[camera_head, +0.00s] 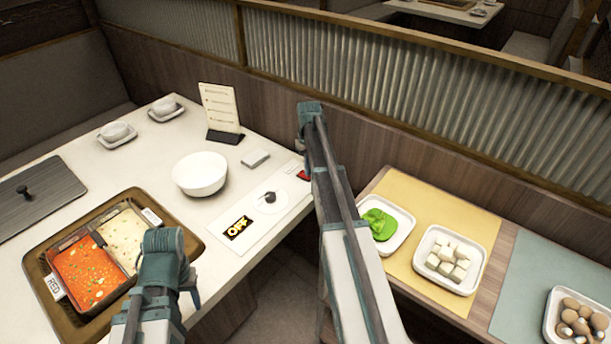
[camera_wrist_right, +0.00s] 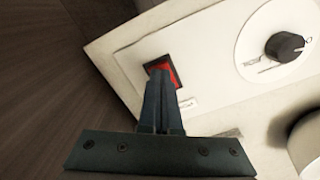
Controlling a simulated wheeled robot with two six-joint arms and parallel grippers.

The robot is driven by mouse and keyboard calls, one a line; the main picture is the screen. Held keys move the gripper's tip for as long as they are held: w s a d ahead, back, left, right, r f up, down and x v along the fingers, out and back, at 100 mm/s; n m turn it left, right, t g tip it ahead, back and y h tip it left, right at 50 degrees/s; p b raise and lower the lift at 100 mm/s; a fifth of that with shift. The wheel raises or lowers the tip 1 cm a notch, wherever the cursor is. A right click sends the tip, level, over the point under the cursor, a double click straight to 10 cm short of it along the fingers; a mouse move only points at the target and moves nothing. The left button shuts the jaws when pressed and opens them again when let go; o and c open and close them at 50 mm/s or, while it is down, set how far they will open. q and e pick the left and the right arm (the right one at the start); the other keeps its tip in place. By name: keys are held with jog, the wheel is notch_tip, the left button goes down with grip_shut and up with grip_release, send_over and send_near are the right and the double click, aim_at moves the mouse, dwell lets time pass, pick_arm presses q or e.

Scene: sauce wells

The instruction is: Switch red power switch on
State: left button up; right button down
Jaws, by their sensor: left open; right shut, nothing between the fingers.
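The red power switch (camera_head: 304,175) sits at the right end of a white control panel (camera_head: 228,254) on the table, partly hidden behind my right arm in the head view. In the right wrist view the red switch (camera_wrist_right: 173,72) sits in a dark frame. My right gripper (camera_wrist_right: 160,85) is shut and empty, its fingertips at the lower edge of the switch; I cannot tell whether they touch it. A display on the panel (camera_head: 238,228) reads OFF.
A black knob (camera_head: 270,197) is on the panel, beside the switch. A white bowl (camera_head: 200,174), a small white box (camera_head: 255,159) and a menu stand (camera_head: 222,110) are behind it. A side table holds a tray of greens (camera_head: 400,225) and a tray of white cubes (camera_head: 430,274).

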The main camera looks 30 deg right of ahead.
pick_arm(q)
jog(key=shift+f+b, duration=0.35)
jog(key=shift+f, duration=0.1)
pick_arm(e)
jog(key=shift+f, duration=0.4)
pick_arm(q)
jog(key=shift+r, duration=0.2)
pick_arm(e)
jog(key=shift+r, duration=0.2)
notch_tip(320, 180, up, 7)
jog(key=p, duration=0.7)
pick_arm(q)
notch_tip(320, 180, up, 7)
pick_arm(e)
jog(key=shift+f, duration=0.1)
pick_arm(q)
jog(key=shift+f, duration=0.15)
